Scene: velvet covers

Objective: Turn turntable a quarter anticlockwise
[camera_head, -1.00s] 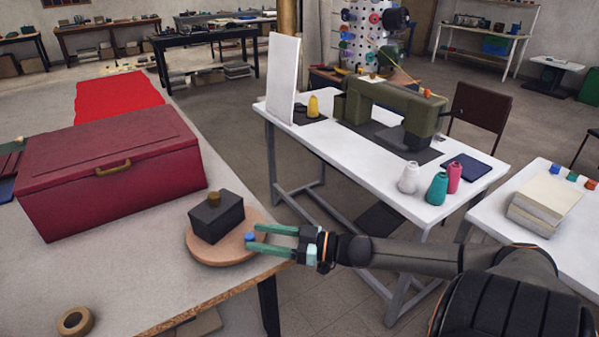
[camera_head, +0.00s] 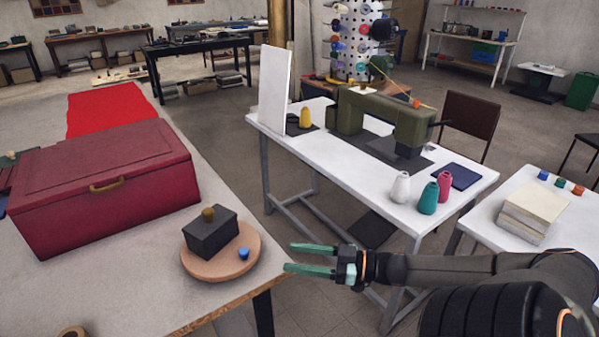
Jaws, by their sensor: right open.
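The turntable (camera_head: 197,268) is a round tan disc on the near table, close to its right edge. A dark grey box (camera_head: 213,238) with a brown knob (camera_head: 208,214) sits on it. A small blue peg (camera_head: 243,253) stands near the disc's right rim. My right gripper (camera_head: 287,257) has green fingers spread apart, with nothing between them. It is to the right of the turntable, past the table edge, with its fingertips pointing left toward the peg and apart from it. My left gripper is not in view.
A large dark red chest (camera_head: 105,185) stands left of the turntable, with a red cloth (camera_head: 112,108) behind it. A white table (camera_head: 350,185) with a sewing machine (camera_head: 385,118) and thread cones (camera_head: 428,198) stands beyond my right arm. Bare tabletop lies in front of the chest.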

